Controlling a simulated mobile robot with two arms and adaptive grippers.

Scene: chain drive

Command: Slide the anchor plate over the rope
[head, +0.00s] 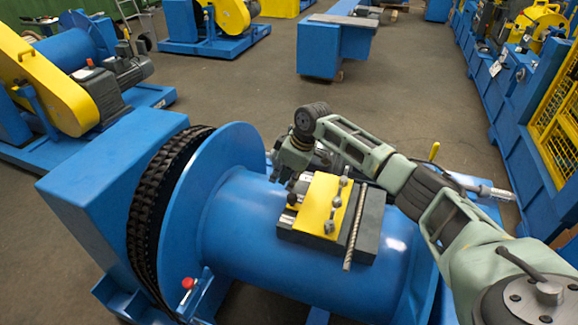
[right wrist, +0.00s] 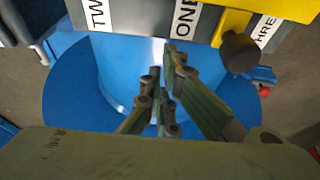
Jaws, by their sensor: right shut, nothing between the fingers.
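The yellow anchor plate (head: 317,200) lies on a dark grey block on top of the blue drum; its edge also shows at the top of the right wrist view (right wrist: 232,22). The grey rope (head: 354,232) runs along the block beside the plate's right side, its near end hanging past the block's front edge. No overlap of plate and rope is visible. Several grey bolt heads (head: 331,227) line the plate's right edge. My right gripper (head: 289,180) is shut and empty, just left of the plate's far end; its fingers (right wrist: 161,95) show over the blue drum. My left gripper is out of view.
The dark block (head: 367,234) carries labels ONE (right wrist: 185,20), TWO and THREE. A dark round knob (right wrist: 239,52) stands out beside the yellow plate. The blue drum flange (head: 225,180) and black chain (head: 155,200) rise on the left. Open floor (head: 430,90) lies behind.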

